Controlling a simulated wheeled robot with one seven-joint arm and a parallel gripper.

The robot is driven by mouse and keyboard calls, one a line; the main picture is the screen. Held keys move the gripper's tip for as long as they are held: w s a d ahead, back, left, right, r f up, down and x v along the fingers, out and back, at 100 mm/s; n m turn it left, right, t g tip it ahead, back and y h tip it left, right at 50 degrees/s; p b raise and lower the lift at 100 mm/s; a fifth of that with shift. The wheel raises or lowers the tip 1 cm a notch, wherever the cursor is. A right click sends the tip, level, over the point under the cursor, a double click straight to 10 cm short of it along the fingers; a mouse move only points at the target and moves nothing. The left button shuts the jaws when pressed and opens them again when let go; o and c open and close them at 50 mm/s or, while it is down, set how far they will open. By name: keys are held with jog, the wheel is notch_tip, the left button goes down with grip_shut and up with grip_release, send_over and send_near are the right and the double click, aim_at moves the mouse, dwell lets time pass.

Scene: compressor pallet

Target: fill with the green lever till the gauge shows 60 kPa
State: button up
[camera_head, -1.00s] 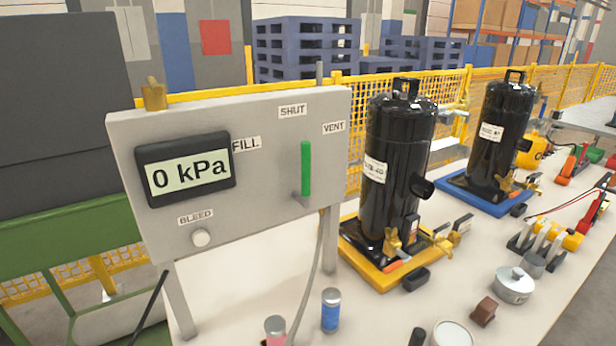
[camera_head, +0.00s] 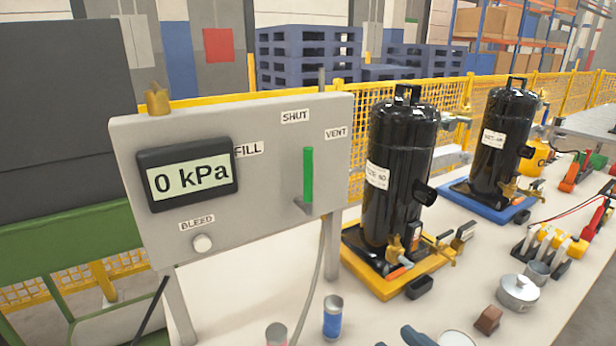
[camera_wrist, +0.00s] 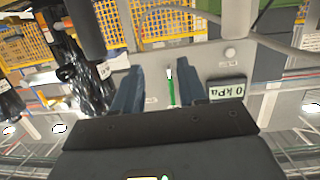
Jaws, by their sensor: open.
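The green lever (camera_head: 308,174) stands upright on the grey panel (camera_head: 270,130), below the SHUT label and between FILL and VENT. The gauge (camera_head: 188,174) on the panel reads 0 kPa. In the wrist view, which is upside down, the lever (camera_wrist: 171,90) shows between the two fingers of my gripper (camera_wrist: 157,82), beyond them and apart from them. The gripper is open and empty. The gauge (camera_wrist: 227,90) shows there too. A round BLEED knob (camera_head: 203,243) sits low on the panel.
A black tank on a yellow tray (camera_head: 385,285) stands right of the panel, with another on a blue tray (camera_head: 490,207) behind. A hose hangs below the panel.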

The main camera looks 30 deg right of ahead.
jog(key=w+d+r+y, duration=0.1)
jog(key=w+r, duration=0.2)
jog(key=w, duration=0.3)
jog(key=w+d+r, duration=0.1)
jog(key=w+r, duration=0.3)
jog(key=w, duration=0.1)
jog(key=n+t+y, duration=0.2)
jog(key=y, duration=0.1)
send_near(312, 168)
jog(key=w, duration=0.3)
jog(key=shift+n, duration=0.3)
jog(key=w, duration=0.2)
jog(key=w+a, duration=0.1)
jog(key=w, duration=0.2)
jog(key=w+a, duration=0.1)
jog(key=w, duration=0.1)
jog(key=shift+w+a+p, duration=0.1)
jog(key=shift+w+p, duration=0.2)
jog(key=shift+w, duration=0.05)
grip_shut()
